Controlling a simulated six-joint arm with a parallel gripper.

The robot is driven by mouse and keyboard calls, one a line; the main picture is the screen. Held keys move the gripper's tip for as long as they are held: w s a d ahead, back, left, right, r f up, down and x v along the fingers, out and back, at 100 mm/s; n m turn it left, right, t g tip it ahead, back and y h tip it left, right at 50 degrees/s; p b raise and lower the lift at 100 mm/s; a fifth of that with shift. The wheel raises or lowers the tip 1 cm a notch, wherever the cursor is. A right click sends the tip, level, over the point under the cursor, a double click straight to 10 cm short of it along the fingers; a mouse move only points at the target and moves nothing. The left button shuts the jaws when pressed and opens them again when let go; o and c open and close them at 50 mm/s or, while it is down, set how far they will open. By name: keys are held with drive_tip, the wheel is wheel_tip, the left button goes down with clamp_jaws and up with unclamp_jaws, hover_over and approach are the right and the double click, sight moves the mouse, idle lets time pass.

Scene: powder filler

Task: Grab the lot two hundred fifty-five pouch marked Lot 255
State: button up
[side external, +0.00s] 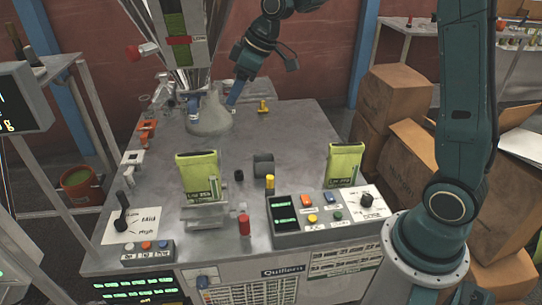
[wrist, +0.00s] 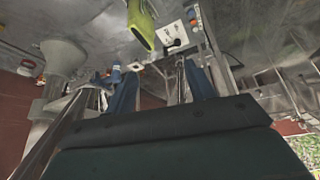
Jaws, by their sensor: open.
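Two yellow-green pouches stand on the bench in the side external view. The left pouch (side external: 199,177) is upright on a small metal stand, and the right pouch (side external: 345,164) stands behind the control box. Both have dark printed labels too small to read surely. My gripper (side external: 233,98) is open at the back of the bench beside the grey funnel-shaped part, apart from both pouches. In the wrist view my gripper (wrist: 163,88) shows two blue fingers spread with no pouch between them. One yellow-green pouch (wrist: 142,24) shows beyond them at the top; which one is unclear.
A grey funnel-shaped part (side external: 209,118) stands at the back. A lever card (side external: 130,222) lies front left. The middle bench is mostly clear.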

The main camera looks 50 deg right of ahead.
drive_tip(key=w+d+f+n+y, duration=0.1)
drive_tip(key=w+d+f+n, duration=0.1)
drive_tip(key=w+f, duration=0.6)
drive_tip(key=y, duration=0.1)
approach(197, 154)
wheel_tip(197, 154, up, 2)
drive_tip(key=d, duration=0.2)
drive_tip(key=shift+s+a+r+n, duration=0.1)
drive_tip(key=shift+s+a+n, duration=0.15)
drive_tip(key=shift+s+n, duration=0.2)
drive_tip(key=shift+x, duration=4.3)
drive_tip(key=shift+a, duration=0.1)
drive_tip(key=shift+x, duration=2.55)
drive_tip(key=shift+s+a, duration=0.1)
